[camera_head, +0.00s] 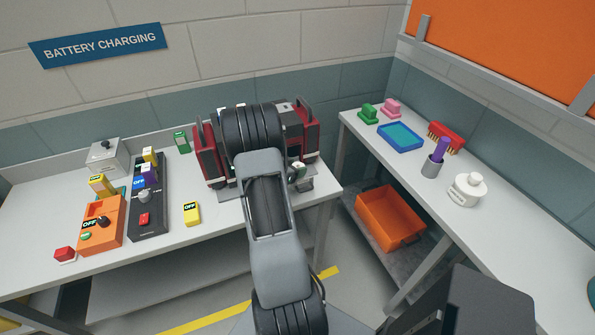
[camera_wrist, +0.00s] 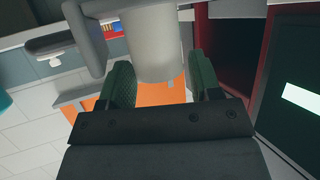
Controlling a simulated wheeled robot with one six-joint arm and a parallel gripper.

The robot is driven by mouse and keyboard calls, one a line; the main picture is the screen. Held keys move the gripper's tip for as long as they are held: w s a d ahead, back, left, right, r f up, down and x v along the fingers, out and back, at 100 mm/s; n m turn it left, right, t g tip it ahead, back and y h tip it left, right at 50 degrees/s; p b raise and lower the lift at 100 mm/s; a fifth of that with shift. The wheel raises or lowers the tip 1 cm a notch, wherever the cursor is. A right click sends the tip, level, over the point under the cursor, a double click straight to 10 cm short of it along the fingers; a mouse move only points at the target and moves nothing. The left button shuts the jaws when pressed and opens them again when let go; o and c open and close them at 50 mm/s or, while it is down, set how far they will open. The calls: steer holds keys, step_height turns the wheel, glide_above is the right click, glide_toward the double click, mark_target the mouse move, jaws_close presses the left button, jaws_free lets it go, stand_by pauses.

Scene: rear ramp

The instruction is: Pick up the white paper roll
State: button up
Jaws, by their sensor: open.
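My gripper (camera_wrist: 161,66) is open in the wrist view, with one green-padded finger on each side. A pale grey-white cylindrical thing (camera_wrist: 155,45) shows between and beyond the fingers. It may be the white paper roll, but I cannot tell for sure. I see no clear contact between it and the pads. In the head view my arm hides most of the gripper and whatever is in front of it. No thing there is plainly a paper roll. A white rounded thing with a knob-like top (camera_head: 467,190) stands on the right table.
Red and black units (camera_head: 207,155) stand beside my arm on the left bench. An orange control box (camera_head: 97,222), a black one (camera_head: 148,200) and a yellow tag (camera_head: 192,213) lie further left. A blue tray (camera_head: 401,137) is on the right table. An orange bin (camera_head: 388,218) sits below.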

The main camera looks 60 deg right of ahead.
steer(key=shift+d+f, duration=0.15)
steer(key=shift+d, duration=0.2)
steer(key=c, duration=0.7)
